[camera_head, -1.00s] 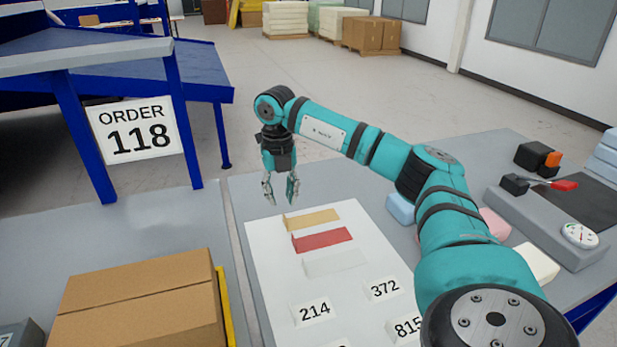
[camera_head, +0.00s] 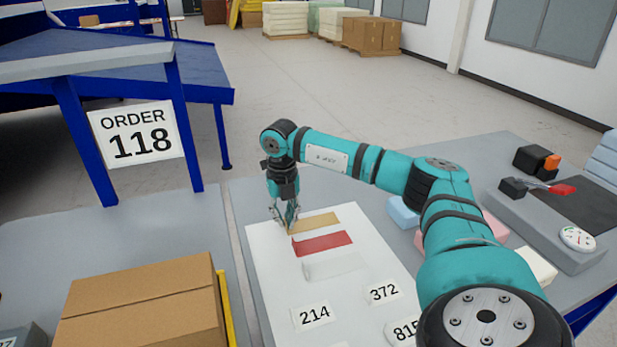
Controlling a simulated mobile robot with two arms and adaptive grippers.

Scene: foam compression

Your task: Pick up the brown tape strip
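The brown tape strip (camera_head: 318,221) is a tan strip at the top of the white sheet (camera_head: 270,270). A red strip (camera_head: 324,243) and a white strip (camera_head: 336,264) lie just below it. My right gripper (camera_head: 288,226) points down at the left end of the brown strip, its fingertips overlapping that end in the picture. The fingers look close together, but I cannot tell whether they grip the strip. My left gripper is not in view.
A cardboard box (camera_head: 140,300) stands at the front left. Number labels 214 (camera_head: 314,315) and 372 (camera_head: 384,292) lie on the sheet. Pink and blue foam blocks (camera_head: 402,212) sit right, partly behind my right arm. A grey device with a dial (camera_head: 577,238) stands far right.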

